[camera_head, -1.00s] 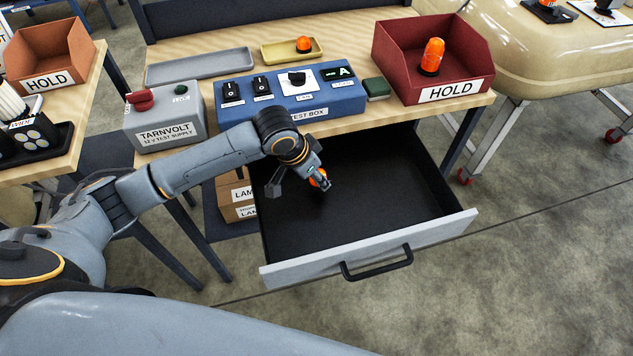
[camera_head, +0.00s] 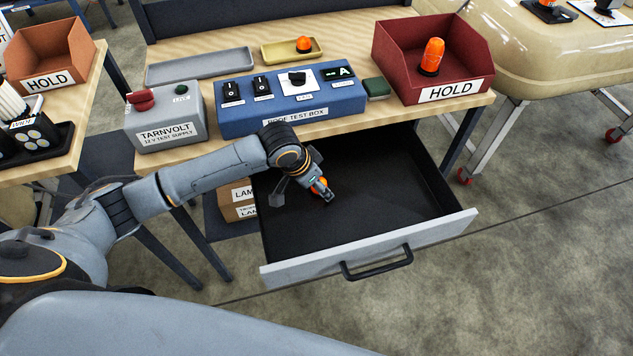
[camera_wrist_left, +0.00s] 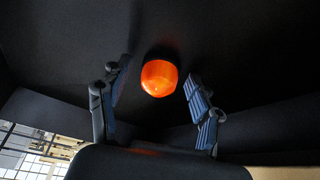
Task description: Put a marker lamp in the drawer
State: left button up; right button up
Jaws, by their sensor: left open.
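An orange marker lamp (camera_head: 319,186) is low inside the open drawer, partly hidden by my left gripper (camera_head: 325,193). The wrist view shows the lamp's orange dome (camera_wrist_left: 160,78) between the two fingers of my left gripper (camera_wrist_left: 154,76). The fingers are open, with a gap on both sides of the dome. The lamp's base is hidden. The black-lined drawer (camera_head: 385,190) is pulled out under the bench. Another orange lamp (camera_head: 432,57) stands in the red HOLD bin (camera_head: 480,50), and one (camera_head: 304,44) is in the yellow tray (camera_head: 275,53). My right gripper is not in view.
The blue test box (camera_head: 290,108) and grey supply (camera_head: 165,125) stand on the bench above the drawer. The drawer's grey front panel (camera_head: 300,265) with its black handle (camera_head: 375,265) faces me. The drawer's right side is empty. Boxes (camera_head: 238,200) sit beneath the bench, left of the drawer.

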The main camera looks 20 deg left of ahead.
pick_arm(q)
jog(key=shift+r, duration=0.35)
jog(key=v, duration=1.1)
jog(key=shift+s+r+p, duration=0.15)
jog(key=shift+r+p, duration=0.15)
jog(key=shift+p, duration=0.1)
